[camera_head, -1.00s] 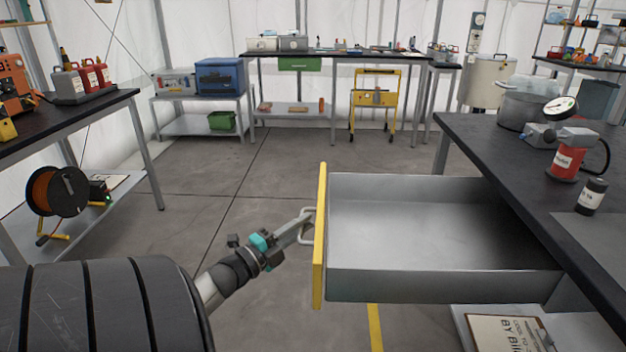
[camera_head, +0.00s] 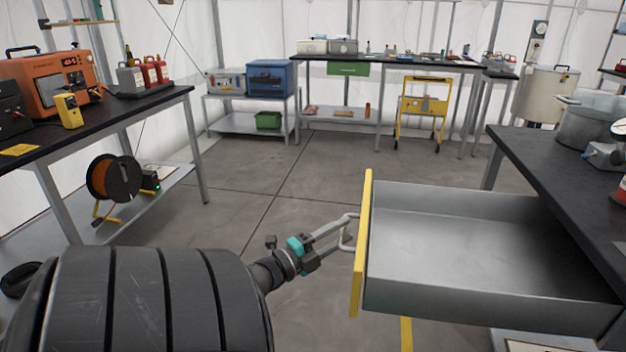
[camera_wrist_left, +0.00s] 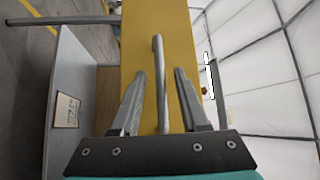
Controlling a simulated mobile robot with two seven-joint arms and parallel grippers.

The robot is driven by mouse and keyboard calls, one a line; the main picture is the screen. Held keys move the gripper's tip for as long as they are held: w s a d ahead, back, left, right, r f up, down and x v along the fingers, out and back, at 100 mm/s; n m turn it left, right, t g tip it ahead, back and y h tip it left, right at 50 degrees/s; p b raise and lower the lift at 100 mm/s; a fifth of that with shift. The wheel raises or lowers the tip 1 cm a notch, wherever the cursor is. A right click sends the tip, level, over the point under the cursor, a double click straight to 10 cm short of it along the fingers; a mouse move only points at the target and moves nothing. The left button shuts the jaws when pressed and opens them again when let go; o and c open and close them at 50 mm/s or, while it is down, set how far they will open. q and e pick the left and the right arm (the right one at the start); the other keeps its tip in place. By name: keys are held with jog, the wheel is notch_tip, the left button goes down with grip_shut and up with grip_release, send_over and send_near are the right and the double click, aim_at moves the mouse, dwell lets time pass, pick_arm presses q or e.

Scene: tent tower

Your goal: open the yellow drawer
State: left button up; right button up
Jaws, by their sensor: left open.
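The yellow drawer (camera_head: 363,245) is pulled far out from under the dark-topped workbench at the right. Its grey metal inside is empty. Its handle (camera_head: 347,232), a pale metal bar, stands on the yellow front, and it also shows in the left wrist view (camera_wrist_left: 160,85). My left gripper (camera_head: 340,228) is at the handle. In the left wrist view my left gripper (camera_wrist_left: 160,88) is open, with one finger on each side of the handle bar and gaps between. My right gripper is not in view.
The workbench (camera_head: 520,150) stands at the right with a pot (camera_head: 588,122) on it. A bench (camera_head: 160,100) with an orange machine (camera_head: 45,82) is at the left, a cable reel (camera_head: 115,178) on its lower shelf. The floor (camera_head: 290,190) between is clear.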

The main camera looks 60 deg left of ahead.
pick_arm(q)
jog(key=s+d+f+p, duration=0.1)
jog(key=s+f+p, duration=0.1)
jog(key=s, duration=1.2)
jog(key=shift+p, duration=0.3)
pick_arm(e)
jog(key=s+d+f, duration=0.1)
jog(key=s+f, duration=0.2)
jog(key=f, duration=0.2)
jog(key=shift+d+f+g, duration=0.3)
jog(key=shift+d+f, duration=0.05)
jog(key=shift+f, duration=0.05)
pick_arm(q)
jog(key=shift+d, duration=0.1)
